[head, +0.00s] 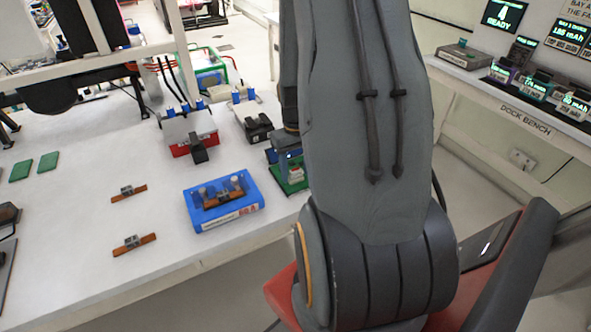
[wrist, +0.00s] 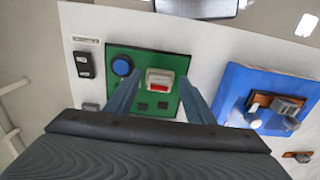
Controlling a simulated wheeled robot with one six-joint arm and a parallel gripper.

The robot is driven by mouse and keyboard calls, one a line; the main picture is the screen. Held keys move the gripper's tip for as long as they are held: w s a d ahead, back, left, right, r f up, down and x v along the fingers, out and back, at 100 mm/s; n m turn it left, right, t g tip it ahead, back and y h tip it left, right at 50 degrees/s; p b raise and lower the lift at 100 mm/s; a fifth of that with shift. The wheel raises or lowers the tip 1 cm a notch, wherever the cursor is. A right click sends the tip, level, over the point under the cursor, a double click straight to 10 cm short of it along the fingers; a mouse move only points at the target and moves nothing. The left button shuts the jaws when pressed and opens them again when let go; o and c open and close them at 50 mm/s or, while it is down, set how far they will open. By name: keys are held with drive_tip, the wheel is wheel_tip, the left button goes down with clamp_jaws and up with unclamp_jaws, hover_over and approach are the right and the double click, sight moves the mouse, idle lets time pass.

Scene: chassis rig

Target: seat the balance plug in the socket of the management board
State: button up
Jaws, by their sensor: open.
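The green management board (wrist: 120,63) lies on the white table in the wrist view, and part of it shows beside my arm in the head view (head: 293,187). A white connector block with a red part (wrist: 160,78) stands on it. I cannot tell plug from socket there, or whether the plug is fully seated. My gripper (wrist: 161,77) is open, its two blue-grey fingers on either side of the block with gaps visible. The lower board is partly hidden by the fingers. In the head view my arm hides most of the gripper.
A blue round part (wrist: 122,66) stands on the board close to the left finger. A blue tray (head: 226,219) holding a brown strip is near the board. Brown strips (head: 134,243) lie on the table. A red and white box (head: 196,142) stands behind. The front left table is mostly clear.

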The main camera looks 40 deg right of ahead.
sight(296, 171)
drive_tip(key=shift+r+b, duration=1)
drive_tip(key=shift+r, duration=2.85)
drive_tip(key=s+a+n+b, duration=0.1)
drive_tip(key=a+b, duration=0.1)
drive_tip(key=a, duration=1)
drive_tip(key=s+a+n+t+b, duration=0.1)
drive_tip(key=a+b, duration=0.1)
drive_tip(key=a, duration=1)
drive_tip(key=shift+a+r+n+b, duration=0.2)
drive_tip(key=shift+n+b, duration=0.1)
drive_tip(key=shift+c, duration=0.4)
